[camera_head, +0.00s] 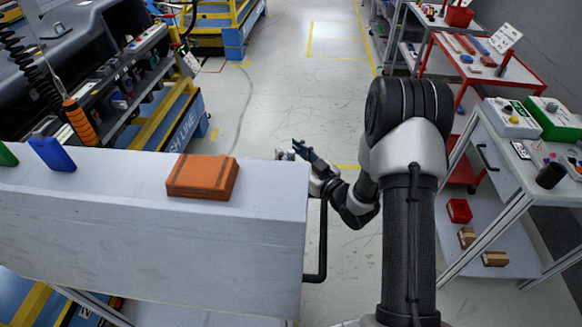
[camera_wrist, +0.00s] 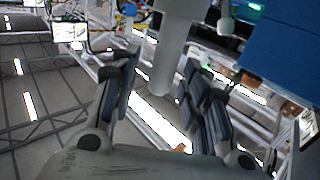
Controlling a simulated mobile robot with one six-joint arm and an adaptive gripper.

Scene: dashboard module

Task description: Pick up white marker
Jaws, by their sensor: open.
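I cannot make out a white marker with certainty in either view. In the head view my gripper (camera_head: 300,152) is beside the right end of the grey worktop (camera_head: 120,190), with dark-blue finger pads. In the wrist view my gripper (camera_wrist: 162,95) has its two padded fingers spread wide, with nothing visibly held. A pale, smooth cylinder (camera_wrist: 176,40) comes down from the top of that view behind the gap between the fingers. I cannot tell what it is or how far away it is.
An orange-brown block (camera_head: 202,177) and a blue block (camera_head: 52,153) sit on the worktop. A black handle (camera_head: 322,240) sticks out at its right end. A right-hand cart (camera_head: 510,165) carries boxes and a black cup (camera_head: 550,175). Floor between is open.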

